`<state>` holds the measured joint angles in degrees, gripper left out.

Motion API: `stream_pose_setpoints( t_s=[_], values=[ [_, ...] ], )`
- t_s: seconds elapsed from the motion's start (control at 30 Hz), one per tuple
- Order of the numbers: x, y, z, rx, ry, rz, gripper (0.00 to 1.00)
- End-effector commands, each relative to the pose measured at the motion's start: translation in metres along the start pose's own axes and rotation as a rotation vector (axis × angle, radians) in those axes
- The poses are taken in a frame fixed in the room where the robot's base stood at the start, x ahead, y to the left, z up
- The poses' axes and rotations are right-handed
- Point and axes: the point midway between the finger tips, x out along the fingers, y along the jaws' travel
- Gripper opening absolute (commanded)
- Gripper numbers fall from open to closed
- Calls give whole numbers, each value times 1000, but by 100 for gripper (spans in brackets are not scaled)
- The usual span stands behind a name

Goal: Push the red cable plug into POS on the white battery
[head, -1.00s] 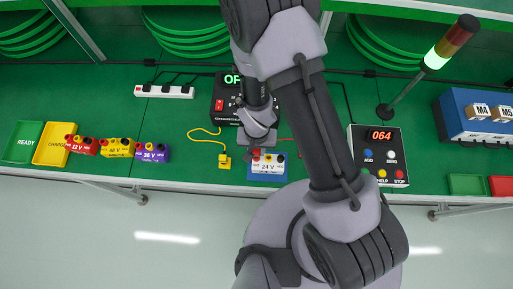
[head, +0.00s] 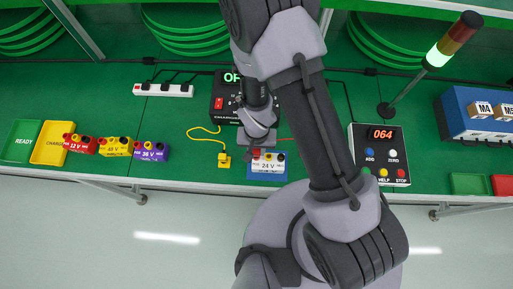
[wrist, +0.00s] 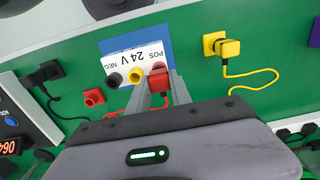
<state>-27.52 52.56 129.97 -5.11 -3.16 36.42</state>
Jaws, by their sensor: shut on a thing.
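The white battery (head: 267,167) marked 24 V stands on a blue patch at the bench front. The red cable plug (wrist: 159,80) is between my fingertips (wrist: 161,88), at the POS end of the battery. My gripper is shut on it. It lines up with the POS terminal and looks touching or very close; the fingers and plug hide the contact, so I cannot tell how deep it sits. Its red cable runs left in the wrist view.
A yellow plug (wrist: 222,46) with a yellow cable stands beside the battery. A red block (wrist: 93,97) is on its other side. The black charger (head: 226,103) is behind, partly hidden by my arm. A button box (head: 379,155) stands at right, coloured batteries (head: 117,147) at left.

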Motion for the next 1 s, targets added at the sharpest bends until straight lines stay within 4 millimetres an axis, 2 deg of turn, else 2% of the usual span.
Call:
stream_pose_setpoints(
  t_s=[0.13, 0.87, 0.9, 1.0],
  values=[
    [5, 0, 0, 0, 0, 0, 0],
    [6, 0, 0, 0, 0, 0, 0],
    [6, 0, 0, 0, 0, 0, 31],
    [6, 0, 0, 0, 0, 0, 50]
  ],
)
